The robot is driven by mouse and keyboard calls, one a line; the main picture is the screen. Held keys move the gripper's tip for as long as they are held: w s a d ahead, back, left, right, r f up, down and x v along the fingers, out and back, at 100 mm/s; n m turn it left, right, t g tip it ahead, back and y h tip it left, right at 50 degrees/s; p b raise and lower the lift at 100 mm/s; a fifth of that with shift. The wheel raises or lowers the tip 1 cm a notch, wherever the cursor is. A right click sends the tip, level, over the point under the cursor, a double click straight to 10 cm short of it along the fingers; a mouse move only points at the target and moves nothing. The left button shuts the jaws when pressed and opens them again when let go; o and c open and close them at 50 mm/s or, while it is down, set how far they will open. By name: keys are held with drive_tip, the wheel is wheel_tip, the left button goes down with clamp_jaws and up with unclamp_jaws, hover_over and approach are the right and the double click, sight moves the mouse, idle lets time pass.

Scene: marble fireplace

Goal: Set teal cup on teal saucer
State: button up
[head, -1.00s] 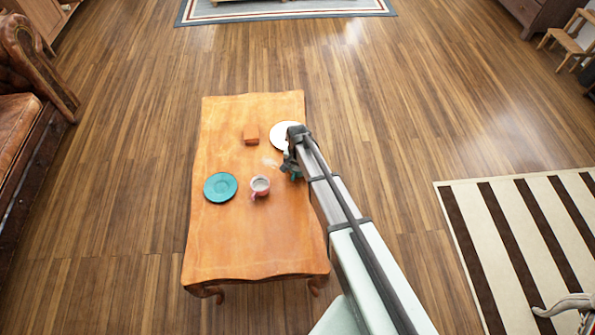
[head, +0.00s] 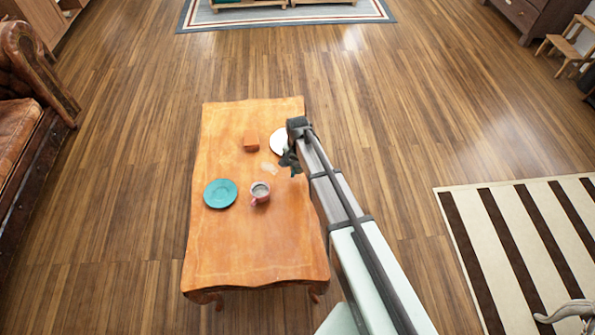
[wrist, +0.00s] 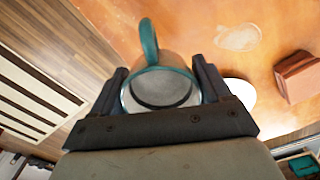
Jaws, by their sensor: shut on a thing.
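The teal cup (wrist: 166,80) shows in the wrist view between the two fingers of my gripper (wrist: 160,92), with its teal handle pointing up in the picture. My gripper is shut on it. The teal saucer (head: 220,193) lies flat and empty on the table's left side, to the left of my gripper and nearer the front.
A pink cup (head: 260,191) stands just right of the saucer, between it and my gripper. A white plate (head: 278,138) and an orange-brown box (head: 250,140) are farther back. A pale patch (head: 270,169) marks the table. The table's front part (head: 255,245) is clear.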

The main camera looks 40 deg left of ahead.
sight(221, 195)
drive_tip(key=shift+r, duration=1.6)
drive_tip(key=shift+s, duration=0.15)
drive_tip(key=s+a+r+n, duration=0.1)
drive_tip(key=s+a+n, duration=0.1)
drive_tip(key=s+a, duration=0.8)
drive_tip(key=s+a+n, duration=0.2)
drive_tip(key=s+a, duration=0.3)
drive_tip(key=s, duration=0.8)
drive_tip(key=shift+s+a+f+n, duration=0.2)
drive_tip(key=shift+a+f+n, duration=0.2)
drive_tip(key=shift+f, duration=1.25)
drive_tip(key=shift+s+a+f+n, duration=0.25)
drive_tip(key=shift+a+f, duration=0.3)
drive_tip(key=shift+f, duration=1.1)
drive_tip(key=shift+s+a+f+n, duration=0.2)
drive_tip(key=shift+a+f+n, duration=0.2)
drive_tip(key=shift+f, duration=1.25)
drive_tip(key=shift+f, duration=0.15)
drive_tip(key=o, duration=1.1)
